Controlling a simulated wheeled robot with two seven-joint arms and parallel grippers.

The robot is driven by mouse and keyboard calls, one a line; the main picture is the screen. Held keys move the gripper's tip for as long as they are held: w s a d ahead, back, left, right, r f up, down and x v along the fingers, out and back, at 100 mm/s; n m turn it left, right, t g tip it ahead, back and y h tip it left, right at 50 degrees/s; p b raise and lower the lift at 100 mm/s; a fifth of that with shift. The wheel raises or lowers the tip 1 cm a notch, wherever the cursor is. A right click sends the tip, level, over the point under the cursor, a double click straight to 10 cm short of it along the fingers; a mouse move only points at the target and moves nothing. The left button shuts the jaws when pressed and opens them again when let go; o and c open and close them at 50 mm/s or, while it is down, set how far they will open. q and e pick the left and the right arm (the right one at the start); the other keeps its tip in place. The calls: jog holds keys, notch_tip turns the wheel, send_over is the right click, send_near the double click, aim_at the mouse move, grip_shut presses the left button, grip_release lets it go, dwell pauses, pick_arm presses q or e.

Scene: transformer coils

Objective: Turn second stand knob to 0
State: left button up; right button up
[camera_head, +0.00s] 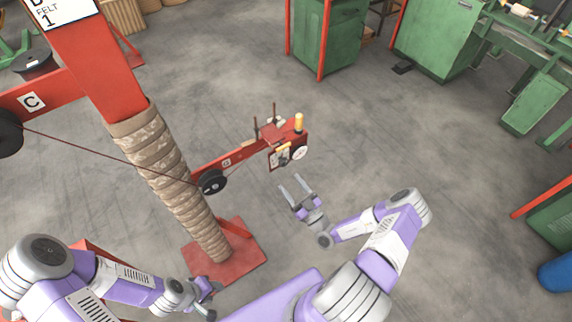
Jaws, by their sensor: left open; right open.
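A red stand (97,75) with a post wrapped in a tan spiral band (165,170) stands at left on a red square base (236,262). Its red arm (238,158) reaches right to a small head with a yellow-topped part (298,122) and a white round dial (299,153). A dark knob-like part (283,158) sits beside the dial; its setting is too small to read. My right gripper (290,188) is open and empty, just below the dial and apart from it. My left gripper (212,300) is low in the view near the stand base, open and empty.
A black pulley (212,183) on the red arm carries a thin dark cord. Another red arm marked C (32,101) is at far left. Green cabinets (330,40) and a green machine (440,45) stand at the back. The grey floor right of the dial is clear.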

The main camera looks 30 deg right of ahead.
aim_at(285, 165)
jog(key=w+r, duration=0.1)
jog(key=w, duration=0.1)
jog(key=w+d+r+m+h, duration=0.1)
jog(key=w, duration=0.1)
jog(key=w+r+h, duration=0.1)
jog(key=w, duration=0.1)
jog(key=shift+w+d+m, duration=0.2)
jog(key=shift+w+m, duration=0.2)
jog(key=shift+f, duration=0.1)
jog(key=c, duration=1)
